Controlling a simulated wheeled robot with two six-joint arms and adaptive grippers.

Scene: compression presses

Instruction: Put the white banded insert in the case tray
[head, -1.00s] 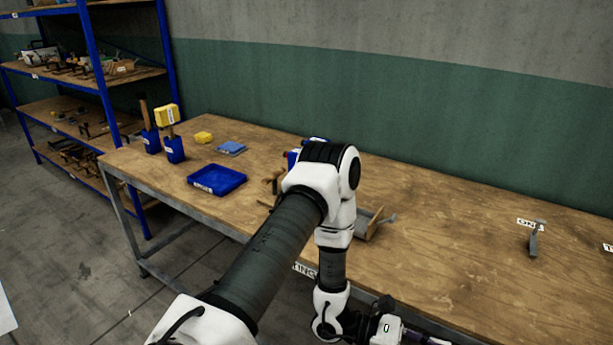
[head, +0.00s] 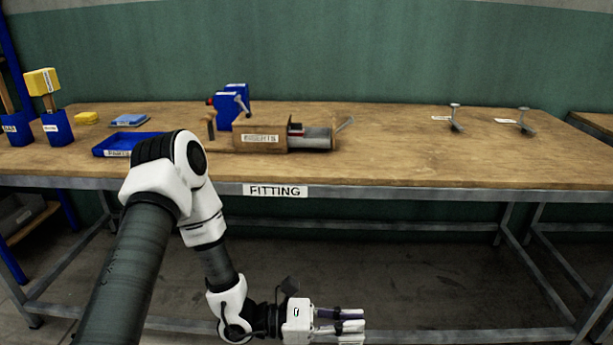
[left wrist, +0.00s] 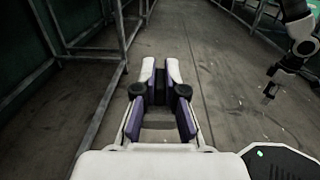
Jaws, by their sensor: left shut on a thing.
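My left gripper (head: 340,325) is low in front of the table, below its top edge. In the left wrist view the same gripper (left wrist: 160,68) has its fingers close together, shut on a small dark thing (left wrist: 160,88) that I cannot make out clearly. A wooden box labelled INSERTS (head: 235,138) stands near the table's front edge. A blue tray (head: 110,147) with a hard-to-read label is on the left, partly behind my arm. I cannot tell which container is the case tray. My right gripper (left wrist: 268,98) hangs at the right of the left wrist view.
A grey cylindrical fixture (head: 317,139) adjoins the box, with blue parts (head: 237,98) behind. Two small metal stands (head: 456,118) are at right. The table's (head: 400,168) right half is mostly clear.

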